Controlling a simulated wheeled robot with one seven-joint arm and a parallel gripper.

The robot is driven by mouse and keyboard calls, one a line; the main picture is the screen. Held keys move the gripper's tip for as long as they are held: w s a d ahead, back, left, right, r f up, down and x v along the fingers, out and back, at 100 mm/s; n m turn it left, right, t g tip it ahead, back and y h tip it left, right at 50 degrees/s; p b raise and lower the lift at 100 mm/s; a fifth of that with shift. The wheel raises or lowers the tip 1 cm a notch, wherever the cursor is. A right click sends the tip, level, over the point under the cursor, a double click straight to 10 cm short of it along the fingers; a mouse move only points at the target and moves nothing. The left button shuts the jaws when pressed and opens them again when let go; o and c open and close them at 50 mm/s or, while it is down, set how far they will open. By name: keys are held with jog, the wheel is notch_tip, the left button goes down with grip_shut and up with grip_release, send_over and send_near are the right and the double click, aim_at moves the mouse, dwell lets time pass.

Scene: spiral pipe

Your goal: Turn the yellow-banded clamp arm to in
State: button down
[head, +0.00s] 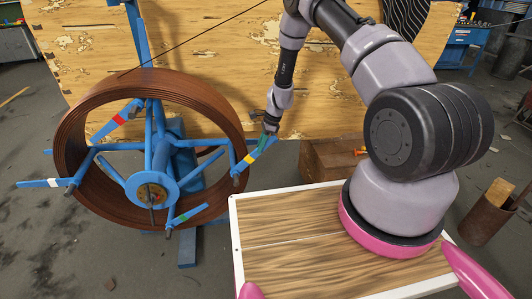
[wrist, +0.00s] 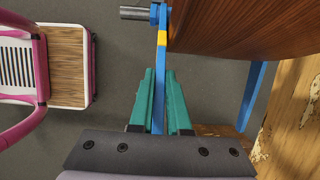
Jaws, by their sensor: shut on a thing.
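The yellow-banded clamp arm (head: 252,157) is a blue flat bar with a yellow stripe on the right side of the brown pipe coil (head: 85,112). It sticks out to the upper right, past the coil's rim. My gripper (head: 267,141) is at its outer end. In the wrist view the yellow band (wrist: 162,38) shows just beyond my green fingertips (wrist: 159,75). The fingers lie on both sides of the blue bar and are shut on it. A grey pin (wrist: 134,13) stands out at the bar's far end.
Other blue clamp arms have a red band (head: 119,119), a white band (head: 52,183) and a green band (head: 183,218). They surround the blue hub (head: 151,191). A wooden board (head: 190,40) stands behind, and a brown box (head: 330,160) sits right of my gripper.

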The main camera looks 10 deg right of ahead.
jog(key=shift+w+a+r+h, duration=0.1)
jog(key=shift+a+r+h, duration=0.65)
jog(key=shift+a, duration=0.2)
jog(key=shift+a+r+h, duration=0.65)
jog(key=shift+a+h, duration=0.1)
jog(key=shift+a, duration=0.2)
jog(key=c, duration=0.9)
grip_release()
jog(key=shift+f, duration=0.1)
jog(key=r, duration=0.7)
jog(key=d+r, duration=0.1)
jog(key=r, duration=0.2)
jog(key=shift+r, duration=0.4)
jog(key=shift+c, duration=0.2)
